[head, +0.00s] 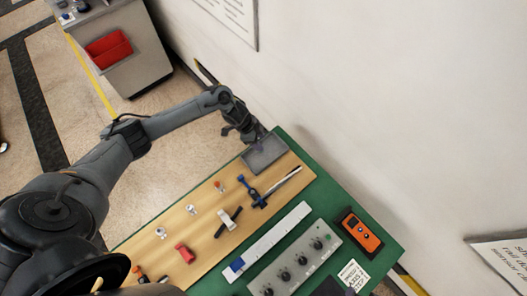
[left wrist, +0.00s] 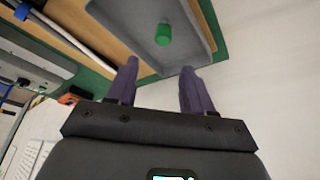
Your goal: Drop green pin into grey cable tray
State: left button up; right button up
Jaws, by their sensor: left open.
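The grey cable tray (head: 268,158) lies at the far end of the wooden board in the head view. In the left wrist view the tray (left wrist: 203,28) fills the top middle. The green pin (left wrist: 163,35) shows within the tray's outline, apart from the fingers; I cannot tell whether it rests on the tray floor. My left gripper (left wrist: 160,72) is open and empty, its two purple-grey fingers spread at the tray's near edge. In the head view the left gripper (head: 258,142) is just over the tray's far side. My right gripper is not in view.
On the board (head: 205,215) lie a blue-handled clamp (head: 256,197), a black-and-white tool (head: 228,222), a red block (head: 184,253) and small fittings. A white ruler-like strip (head: 270,242), a grey knob panel (head: 296,266) and an orange meter (head: 359,232) lie to the right. A wall stands behind.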

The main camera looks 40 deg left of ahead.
pick_arm(q)
jog(key=v, duration=1)
jog(key=shift+r, duration=0.2)
jog(key=shift+s, duration=0.1)
